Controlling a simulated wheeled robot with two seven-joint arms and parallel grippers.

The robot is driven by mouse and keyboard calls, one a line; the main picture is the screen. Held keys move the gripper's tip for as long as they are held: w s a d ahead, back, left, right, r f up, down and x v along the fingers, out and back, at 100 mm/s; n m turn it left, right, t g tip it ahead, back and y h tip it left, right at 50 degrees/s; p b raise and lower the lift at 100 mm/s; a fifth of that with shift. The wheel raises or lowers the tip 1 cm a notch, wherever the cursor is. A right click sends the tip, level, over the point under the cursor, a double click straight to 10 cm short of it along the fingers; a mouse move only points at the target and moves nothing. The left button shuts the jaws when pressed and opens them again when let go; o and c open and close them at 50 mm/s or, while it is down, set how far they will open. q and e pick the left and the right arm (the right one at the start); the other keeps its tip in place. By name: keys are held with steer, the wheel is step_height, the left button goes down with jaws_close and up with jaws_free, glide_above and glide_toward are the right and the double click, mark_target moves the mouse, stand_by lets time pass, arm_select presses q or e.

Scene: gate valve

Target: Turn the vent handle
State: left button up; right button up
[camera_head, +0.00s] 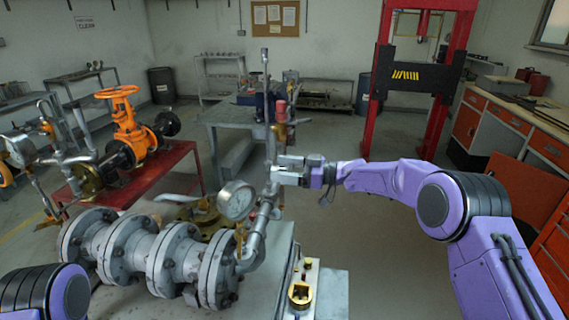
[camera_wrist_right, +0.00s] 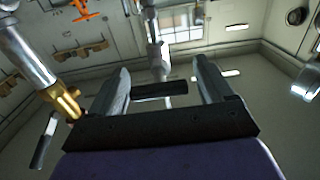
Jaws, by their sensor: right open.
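A gate valve assembly of grey flanged pipe (camera_head: 125,245) lies at the lower left in the head view, with a round pressure gauge (camera_head: 236,200) and a slim upright pipe (camera_head: 265,100) beside it. My right gripper (camera_head: 275,174) is at the upright pipe, pointing left. In the wrist view my right gripper (camera_wrist_right: 163,90) is open, with a dark bar (camera_wrist_right: 160,91) showing between its fingers. A brass fitting (camera_wrist_right: 63,102) and dark lever (camera_wrist_right: 45,140) are beside it. My left gripper is out of view.
An orange handwheel valve (camera_head: 125,120) sits on a red bench (camera_head: 150,180) at the left. A grey table (camera_head: 235,115) stands behind the pipe. A red press frame (camera_head: 450,80) and orange-drawer cabinets (camera_head: 505,117) are at the right. Open floor lies between.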

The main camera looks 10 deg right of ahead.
steer(key=shift+a, duration=0.1)
steer(key=c, duration=1)
steer(key=shift+f, duration=0.1)
steer(key=shift+c, duration=0.2)
steer(key=shift+f+n+b, duration=0.15)
steer(key=shift+n+b, duration=0.15)
steer(key=shift+b, duration=0.35)
steer(key=n+b, duration=0.4)
steer(key=b, duration=0.2)
steer(key=n+b, duration=0.5)
steer(key=b, duration=0.1)
steer(key=n+b, duration=0.4)
steer(key=b, duration=0.3)
steer(key=shift+a+f, duration=0.1)
steer(key=shift+f, duration=0.2)
steer(key=shift+r+n+b, duration=0.2)
steer(key=shift+n+b, duration=1.15)
steer(key=shift+n, duration=0.35)
